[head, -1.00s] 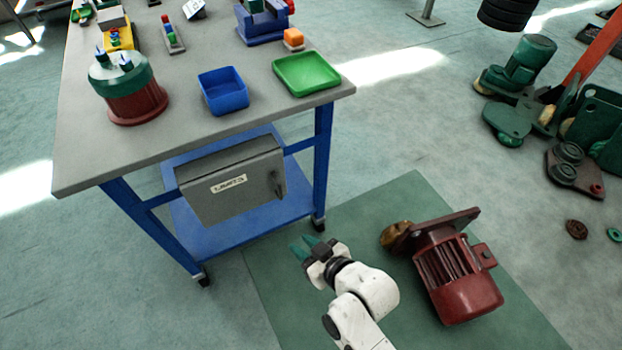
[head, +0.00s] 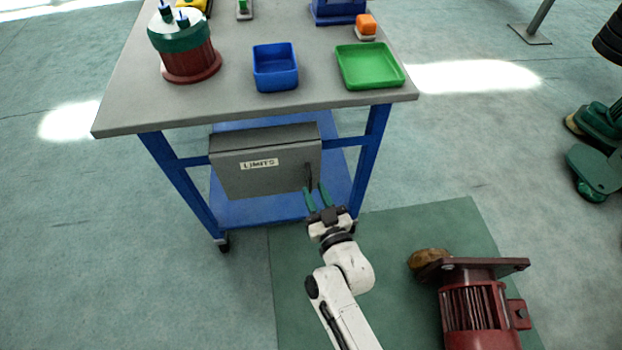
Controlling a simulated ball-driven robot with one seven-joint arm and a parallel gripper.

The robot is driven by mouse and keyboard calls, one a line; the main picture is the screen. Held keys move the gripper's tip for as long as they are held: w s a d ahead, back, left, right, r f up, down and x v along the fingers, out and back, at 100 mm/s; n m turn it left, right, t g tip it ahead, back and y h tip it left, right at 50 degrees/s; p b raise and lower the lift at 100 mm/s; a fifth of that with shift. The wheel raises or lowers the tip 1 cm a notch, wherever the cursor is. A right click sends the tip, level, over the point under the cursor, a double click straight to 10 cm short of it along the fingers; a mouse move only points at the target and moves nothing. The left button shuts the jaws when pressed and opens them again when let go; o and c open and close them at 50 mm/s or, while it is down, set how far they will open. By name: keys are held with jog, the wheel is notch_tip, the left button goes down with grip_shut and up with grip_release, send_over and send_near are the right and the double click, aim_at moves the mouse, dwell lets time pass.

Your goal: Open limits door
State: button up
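The grey limits box (head: 265,160) hangs under the front edge of the workbench. Its front door (head: 250,178) carries a white "LIMITS" label (head: 259,164) and looks shut. A dark handle (head: 308,176) sits at the door's right side. My gripper (head: 317,193) points up at the door's right edge, with its two green fingers apart, close by the handle. I cannot tell whether a finger touches the handle. The fingers partly cover the box's lower right corner.
The workbench (head: 115,115) has blue legs and a lower shelf. On top stand a blue bin (head: 275,68), a green tray (head: 370,66) and a red-green cylindrical part (head: 186,48). A red motor (head: 478,315) lies on the green floor mat (head: 400,228) at right.

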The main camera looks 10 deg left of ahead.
aim_at(310, 184)
jog(key=shift+x, duration=2)
jog(key=shift+a, duration=0.1)
jog(key=shift+s, duration=0.1)
grip_shut()
